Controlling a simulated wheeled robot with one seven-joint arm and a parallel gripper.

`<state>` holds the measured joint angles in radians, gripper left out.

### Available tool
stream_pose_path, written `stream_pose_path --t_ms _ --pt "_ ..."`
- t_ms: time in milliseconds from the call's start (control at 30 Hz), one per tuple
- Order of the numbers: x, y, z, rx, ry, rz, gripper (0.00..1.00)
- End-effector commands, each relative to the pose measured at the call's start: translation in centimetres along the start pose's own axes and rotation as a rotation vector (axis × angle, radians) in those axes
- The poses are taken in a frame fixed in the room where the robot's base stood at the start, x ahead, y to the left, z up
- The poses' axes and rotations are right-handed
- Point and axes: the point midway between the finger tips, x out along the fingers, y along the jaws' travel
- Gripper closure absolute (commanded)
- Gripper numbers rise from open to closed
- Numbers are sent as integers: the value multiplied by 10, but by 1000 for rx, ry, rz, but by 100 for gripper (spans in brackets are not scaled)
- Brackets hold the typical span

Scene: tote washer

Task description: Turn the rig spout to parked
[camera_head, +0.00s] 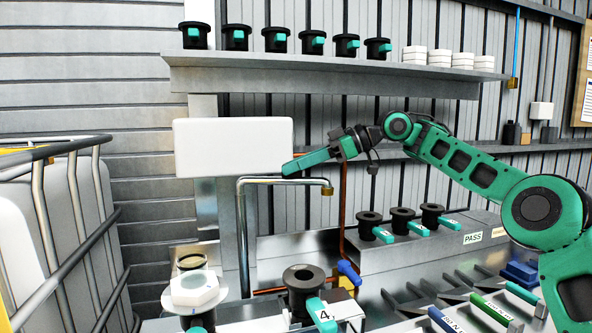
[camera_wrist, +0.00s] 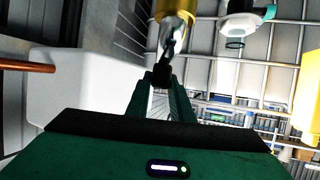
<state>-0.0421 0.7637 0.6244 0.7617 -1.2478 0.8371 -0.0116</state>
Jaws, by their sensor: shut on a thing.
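The rig spout (camera_head: 268,180) is a grey bent pipe on an upright, with a brass tip (camera_head: 327,190) at its right end in the head view. Its horizontal arm reaches to the right below a white box. My gripper (camera_head: 288,169) comes in from the right and meets the spout arm near its middle. In the wrist view my gripper (camera_wrist: 161,88) is shut on the spout at a small dark piece (camera_wrist: 162,74) between the fingers. A brass part (camera_wrist: 176,10) shows just beyond it. The exact grip is partly hidden by the fingers.
The white box (camera_head: 232,147) is close behind my gripper. A copper pipe (camera_head: 342,205) runs upright right of the spout. A shelf (camera_head: 330,63) with fittings hangs above.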

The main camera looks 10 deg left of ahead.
Motion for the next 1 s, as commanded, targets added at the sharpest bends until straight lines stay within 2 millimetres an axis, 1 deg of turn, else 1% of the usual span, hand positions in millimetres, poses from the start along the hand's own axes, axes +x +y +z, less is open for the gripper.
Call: stream_pose_path --t_ms 33,267,300,333,367,600,733,867,1000 --pt "-4 3 -2 3 6 12 100" --pt "-4 4 -3 3 6 13 100" --pt "-4 4 -3 3 6 14 70" --pt "-4 3 -2 3 6 13 63" --pt "-4 3 -2 3 5 12 61" --pt "-2 1 -2 1 3 6 61" --pt "-6 1 -1 1 3 5 61" --pt "-21 2 -1 2 4 4 61" --pt "-44 2 -1 3 5 5 61"
